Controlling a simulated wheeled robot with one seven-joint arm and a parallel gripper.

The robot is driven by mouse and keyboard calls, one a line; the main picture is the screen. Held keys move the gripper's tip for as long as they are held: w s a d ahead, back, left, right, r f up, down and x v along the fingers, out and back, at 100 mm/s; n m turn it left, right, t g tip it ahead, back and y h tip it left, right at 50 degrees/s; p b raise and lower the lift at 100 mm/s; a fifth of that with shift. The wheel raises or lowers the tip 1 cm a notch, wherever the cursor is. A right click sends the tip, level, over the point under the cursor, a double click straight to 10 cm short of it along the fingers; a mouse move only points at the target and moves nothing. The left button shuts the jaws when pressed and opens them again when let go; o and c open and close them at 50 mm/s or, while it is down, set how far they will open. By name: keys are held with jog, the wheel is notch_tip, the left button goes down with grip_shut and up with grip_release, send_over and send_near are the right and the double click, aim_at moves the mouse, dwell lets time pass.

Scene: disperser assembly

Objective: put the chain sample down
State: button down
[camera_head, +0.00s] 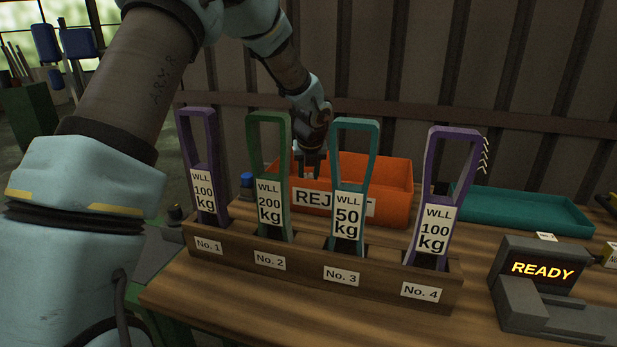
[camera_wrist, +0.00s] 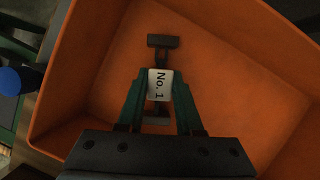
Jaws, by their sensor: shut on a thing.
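A wooden rack (camera_head: 310,280) with several upright weight-marked slings stands before the bin. A teal tray (camera_head: 525,212) lies at the right, behind a device reading "READY" (camera_head: 543,270). A blue-topped item (camera_head: 247,180) stands left of the bin; it also shows in the wrist view (camera_wrist: 10,82).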

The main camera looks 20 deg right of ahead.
jog(key=shift+f, duration=0.15)
jog(key=c, duration=0.6)
grip_release()
jog(key=shift+o, duration=0.2)
jog(key=v, duration=1.2)
jog(key=shift+b, duration=0.3)
